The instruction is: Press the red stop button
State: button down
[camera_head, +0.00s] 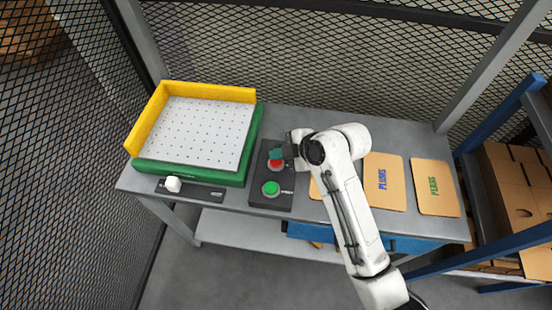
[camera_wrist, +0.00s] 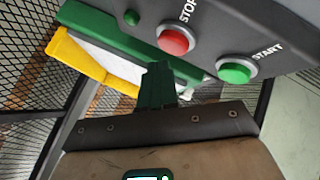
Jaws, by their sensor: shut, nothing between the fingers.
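The red stop button (camera_head: 276,166) sits on a dark control box (camera_head: 268,204) on the grey table. In the wrist view the red button (camera_wrist: 173,40) is a round cap in a pale ring beside the word STOP. My gripper (camera_head: 276,154) is over the far part of the box, its tips close to the red button in the picture. In the wrist view my shut, dark green fingers (camera_wrist: 157,70) point toward the red button with nothing held. A gap shows between the tips and the button there; I cannot tell its depth.
A green start button (camera_head: 271,188) is nearer the table's front edge. Left of the box is a perforated white plate (camera_head: 200,130) with green and yellow walls. A white knob (camera_head: 173,184) is in front of it. Cardboard sheets (camera_head: 434,188) lie at the right. Mesh fencing surrounds the table.

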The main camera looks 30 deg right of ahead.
aim_at(280, 164)
notch_tip(280, 164, up, 5)
jog(key=p, duration=0.4)
jog(key=shift+r, duration=0.1)
dwell(0.8)
jog(key=shift+s+f, duration=0.15)
jog(key=shift+f, duration=0.05)
jog(key=s+d+f+m+g+h, duration=0.1)
jog(key=s+f+m, duration=0.1)
jog(key=s, duration=0.3)
jog(key=s+d+f+m+g+h, duration=0.1)
jog(key=s+f+m, duration=0.1)
jog(key=s+m, duration=0.2)
jog(key=s+d+f+m+g+h, duration=0.1)
jog(key=s+f+m, duration=0.1)
jog(key=s, duration=0.4)
jog(key=shift+d+f+m+b, duration=0.3)
jog(key=shift+m+b, duration=0.05)
jog(key=shift+m, duration=0.05)
jog(key=s+d+m+g+h, duration=0.2)
jog(key=s+m, duration=0.6)
jog(key=s, duration=0.5)
jog(key=shift+s+d+f+g+h, duration=0.25)
jog(key=shift+d+f+g+h, duration=0.1)
jog(key=shift+d+g, duration=0.5)
